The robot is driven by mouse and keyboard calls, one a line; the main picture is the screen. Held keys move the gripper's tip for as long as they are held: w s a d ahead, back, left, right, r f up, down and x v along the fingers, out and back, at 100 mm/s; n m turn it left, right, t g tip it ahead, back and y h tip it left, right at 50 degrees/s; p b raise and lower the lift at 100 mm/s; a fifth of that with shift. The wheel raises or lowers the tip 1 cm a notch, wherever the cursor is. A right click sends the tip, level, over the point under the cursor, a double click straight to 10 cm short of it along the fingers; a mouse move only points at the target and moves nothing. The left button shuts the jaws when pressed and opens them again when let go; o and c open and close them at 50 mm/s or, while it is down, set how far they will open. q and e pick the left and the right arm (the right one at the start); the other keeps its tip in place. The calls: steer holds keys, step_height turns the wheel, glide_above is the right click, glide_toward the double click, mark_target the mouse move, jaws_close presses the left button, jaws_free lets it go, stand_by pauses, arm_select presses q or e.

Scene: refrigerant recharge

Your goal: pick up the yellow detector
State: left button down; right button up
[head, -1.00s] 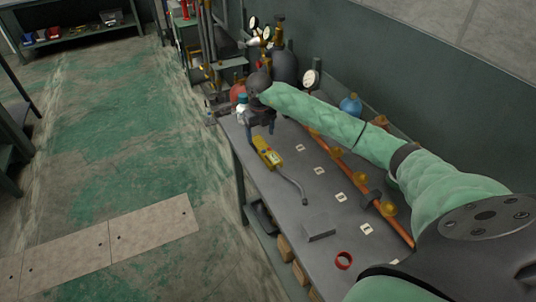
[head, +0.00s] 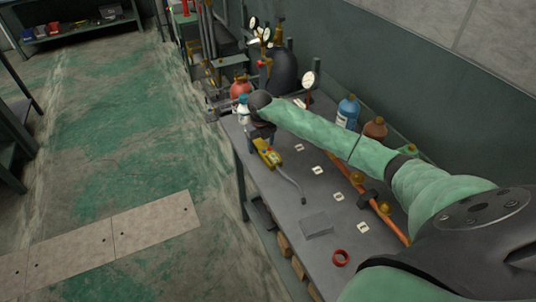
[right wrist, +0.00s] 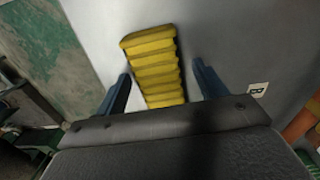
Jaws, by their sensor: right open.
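The yellow detector (head: 266,151) lies on the grey workbench near its left edge, with its thin grey probe bending toward the front. In the right wrist view its ribbed yellow body (right wrist: 155,68) lies between and beyond my two blue fingers. My right gripper (head: 260,134) is at the detector's far end, just above it, and hides part of that end. In the right wrist view my right gripper (right wrist: 163,85) is open, with a gap on each side of the detector. My left gripper is not in view.
A copper pipe (head: 343,174) with brass fittings runs along the workbench (head: 285,215). Blue (head: 347,112) and brown (head: 375,129) bottles stand at the back. The floor at left is clear.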

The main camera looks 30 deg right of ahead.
steer(key=c, duration=1)
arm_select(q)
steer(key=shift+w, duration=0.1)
arm_select(e)
steer(key=shift+r, duration=0.1)
